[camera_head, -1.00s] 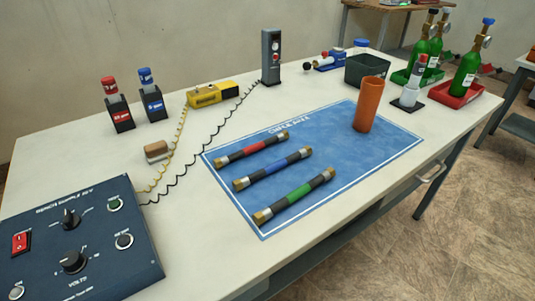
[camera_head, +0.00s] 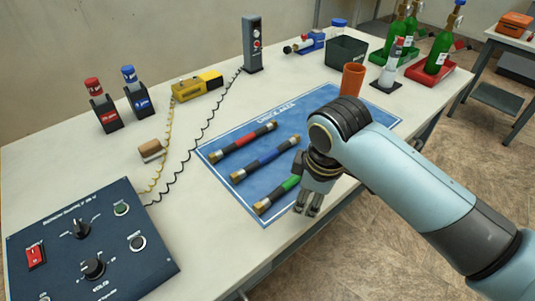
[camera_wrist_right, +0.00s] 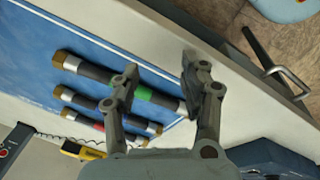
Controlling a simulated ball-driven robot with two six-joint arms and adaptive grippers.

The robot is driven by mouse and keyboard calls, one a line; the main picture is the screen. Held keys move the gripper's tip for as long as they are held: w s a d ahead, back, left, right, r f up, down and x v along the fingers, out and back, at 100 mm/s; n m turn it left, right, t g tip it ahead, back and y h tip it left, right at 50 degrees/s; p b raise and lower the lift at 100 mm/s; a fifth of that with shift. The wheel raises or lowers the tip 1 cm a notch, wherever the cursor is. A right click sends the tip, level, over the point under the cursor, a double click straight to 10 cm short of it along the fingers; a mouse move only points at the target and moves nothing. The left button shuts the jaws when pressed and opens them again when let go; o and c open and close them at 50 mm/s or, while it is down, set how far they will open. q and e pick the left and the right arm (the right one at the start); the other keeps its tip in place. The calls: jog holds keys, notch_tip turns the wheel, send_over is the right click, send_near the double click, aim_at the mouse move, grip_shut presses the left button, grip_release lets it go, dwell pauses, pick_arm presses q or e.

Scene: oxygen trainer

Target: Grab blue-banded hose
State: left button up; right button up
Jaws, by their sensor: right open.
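The blue-banded hose (camera_head: 266,160) lies on the blue mat (camera_head: 222,185), between the red-banded hose (camera_head: 243,142) and the green-banded hose (camera_head: 277,195). It has dark ends and brass-coloured tips. My right gripper (camera_head: 307,210) is open and empty above the table's front edge, near the green-banded hose. In the right wrist view, the green-banded hose (camera_wrist_right: 98,73) shows behind the open fingers of my right gripper (camera_wrist_right: 158,78). The blue-banded hose (camera_wrist_right: 83,102) is beyond it, its middle partly hidden by a finger. My left gripper is not in view.
An orange cup (camera_head: 353,78) stands at the mat's far right, close behind my right arm. Green bottles (camera_head: 440,50) stand in trays at the back right.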

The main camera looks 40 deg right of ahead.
aim_at(268, 154)
jog(key=w+d+r+n+g, duration=0.1)
jog(key=w+r+n, duration=0.3)
jog(key=w+n, duration=0.3)
jog(key=w+d+r+n+g, duration=0.1)
jog(key=w+r+n, duration=0.35)
jog(key=w, duration=0.45)
jog(key=shift+n+y, duration=0.35)
jog(key=shift+y, duration=0.05)
jog(key=f, duration=1)
jog(key=shift+w+a+f, duration=0.2)
jog(key=shift+a, duration=0.1)
grip_shut()
